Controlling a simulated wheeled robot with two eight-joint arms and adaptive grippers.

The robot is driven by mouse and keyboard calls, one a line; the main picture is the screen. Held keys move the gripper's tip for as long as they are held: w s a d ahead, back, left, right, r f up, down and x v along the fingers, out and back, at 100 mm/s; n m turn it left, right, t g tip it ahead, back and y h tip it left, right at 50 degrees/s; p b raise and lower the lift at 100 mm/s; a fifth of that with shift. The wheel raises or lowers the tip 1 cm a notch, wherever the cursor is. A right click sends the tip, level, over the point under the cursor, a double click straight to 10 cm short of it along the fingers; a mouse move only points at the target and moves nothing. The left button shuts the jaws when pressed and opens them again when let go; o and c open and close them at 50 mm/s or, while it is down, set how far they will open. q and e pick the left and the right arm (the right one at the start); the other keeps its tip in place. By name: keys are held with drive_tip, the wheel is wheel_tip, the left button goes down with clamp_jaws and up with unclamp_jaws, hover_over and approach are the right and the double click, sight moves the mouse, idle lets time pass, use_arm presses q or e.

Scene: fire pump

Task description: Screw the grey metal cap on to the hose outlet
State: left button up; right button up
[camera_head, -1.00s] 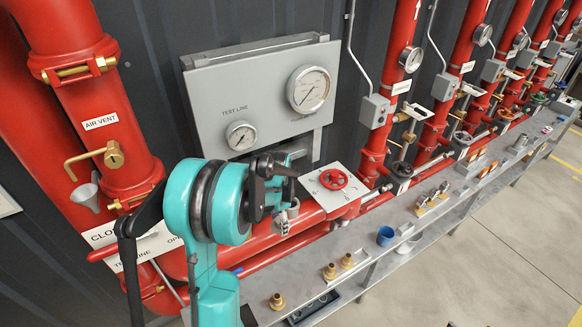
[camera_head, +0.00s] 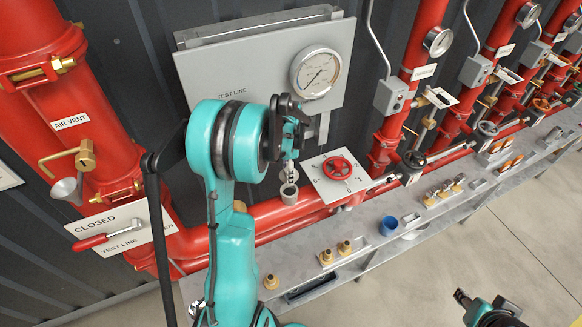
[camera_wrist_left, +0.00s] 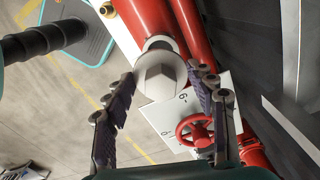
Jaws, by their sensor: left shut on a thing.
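The grey metal cap (camera_wrist_left: 160,76), with a hexagonal face, sits between the fingers of my left gripper (camera_wrist_left: 165,85) in the left wrist view. In the head view my left gripper (camera_head: 291,150) points down above the hose outlet (camera_head: 289,194), a short grey collar by the red pipe. The outlet's pale rim (camera_wrist_left: 160,43) shows just behind the cap in the wrist view. I cannot tell whether cap and outlet touch. Part of my right gripper (camera_head: 478,305) shows at the lower right; its jaw state is unclear.
A red handwheel (camera_head: 338,168) on a white plate is close to the right of the outlet. A gauge panel (camera_head: 260,65) stands behind. Brass fittings (camera_head: 335,252) and a blue cup (camera_head: 388,226) are on the grey shelf (camera_head: 300,265). A red lever (camera_head: 90,243) is at left.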

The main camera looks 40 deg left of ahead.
use_arm(q)
drive_tip(key=shift+f, duration=0.45)
wheel_tip(320, 180, down, 4)
drive_tip(key=b, duration=0.3)
drive_tip(key=shift+w+f, duration=0.1)
drive_tip(key=shift+f, duration=0.15)
drive_tip(key=shift+f+b, duration=0.5)
drive_tip(key=shift+b, duration=0.1)
drive_tip(key=shift+f+b, duration=0.15)
drive_tip(key=shift+b, duration=0.35)
drive_tip(key=shift+f+b, duration=0.75)
drive_tip(key=shift+b, duration=0.25)
idle(1.7)
